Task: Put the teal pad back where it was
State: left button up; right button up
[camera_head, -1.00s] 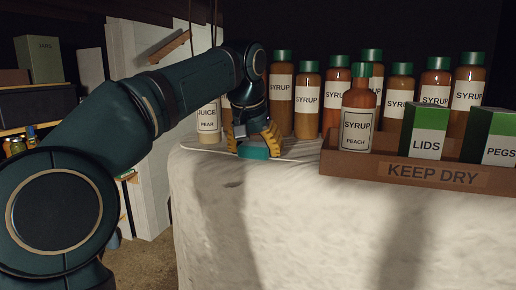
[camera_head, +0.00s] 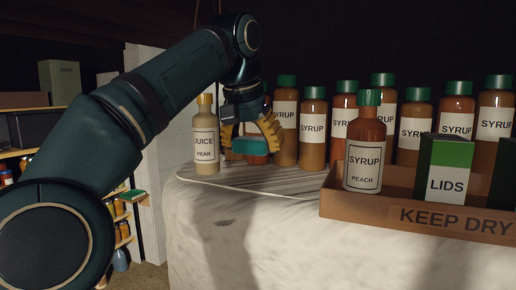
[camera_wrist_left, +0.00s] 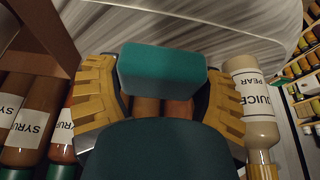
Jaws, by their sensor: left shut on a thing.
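The teal pad (camera_head: 250,146) is between the yellow fingers of my left gripper (camera_head: 251,140), which is shut on it. In the head view it appears raised above the white-covered table (camera_head: 240,215), near its back left corner. In the left wrist view, the pad (camera_wrist_left: 163,70) lies across the space between the two fingertips (camera_wrist_left: 162,88). My right gripper is not in view.
A pear juice bottle (camera_head: 206,145) stands close left of my gripper. Several syrup bottles (camera_head: 313,130) stand right and behind. A brown "KEEP DRY" box (camera_head: 450,220) holds a peach syrup bottle (camera_head: 364,155) and a lids box (camera_head: 446,180). The table front is clear.

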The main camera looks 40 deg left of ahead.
pick_arm(q)
jog(key=shift+s, duration=0.3)
jog(key=shift+w, duration=0.1)
